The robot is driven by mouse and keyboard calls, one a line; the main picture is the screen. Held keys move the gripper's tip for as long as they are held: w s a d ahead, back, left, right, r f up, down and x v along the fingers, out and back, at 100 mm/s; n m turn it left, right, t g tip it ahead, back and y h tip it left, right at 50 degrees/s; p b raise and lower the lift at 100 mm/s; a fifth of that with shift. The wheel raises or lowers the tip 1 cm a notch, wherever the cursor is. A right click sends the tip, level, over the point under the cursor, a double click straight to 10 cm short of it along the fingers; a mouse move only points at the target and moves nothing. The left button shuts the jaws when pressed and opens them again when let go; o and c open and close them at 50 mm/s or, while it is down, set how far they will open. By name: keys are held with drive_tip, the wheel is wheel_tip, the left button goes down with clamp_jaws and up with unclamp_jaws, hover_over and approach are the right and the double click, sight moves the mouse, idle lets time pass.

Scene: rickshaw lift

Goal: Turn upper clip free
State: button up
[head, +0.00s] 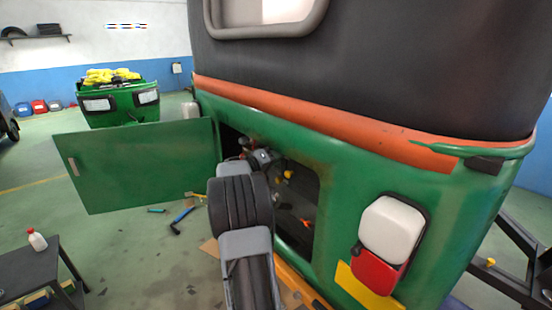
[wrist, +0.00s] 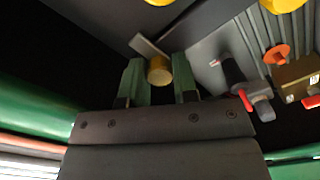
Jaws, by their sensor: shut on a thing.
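The upper clip (wrist: 160,72) shows in the wrist view as a short brass-yellow round knob with a flat grey bar (wrist: 147,46) at its far end, slanting up to the left. My gripper (wrist: 157,62) has its two green fingers on either side of the knob and is shut on it. In the head view my arm reaches into the dark rear opening of the green rickshaw (head: 345,160). The fingers and the clip cannot be made out there, as my arm covers that part.
The green hatch door (head: 140,165) stands open to the left. In the wrist view, a dark cylinder with a red tip (wrist: 238,84), an orange knob (wrist: 277,54) and a brass block (wrist: 296,80) sit to the right. Tools, including a blue-handled one (head: 181,218), lie on the floor.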

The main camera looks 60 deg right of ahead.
drive_tip(key=shift+f+b, duration=0.1)
drive_tip(key=shift+b, duration=0.3)
drive_tip(key=shift+n+b, duration=1.35)
drive_tip(key=shift+n, duration=7.55)
drive_tip(key=o, duration=0.9)
drive_tip(key=shift+o, duration=0.2)
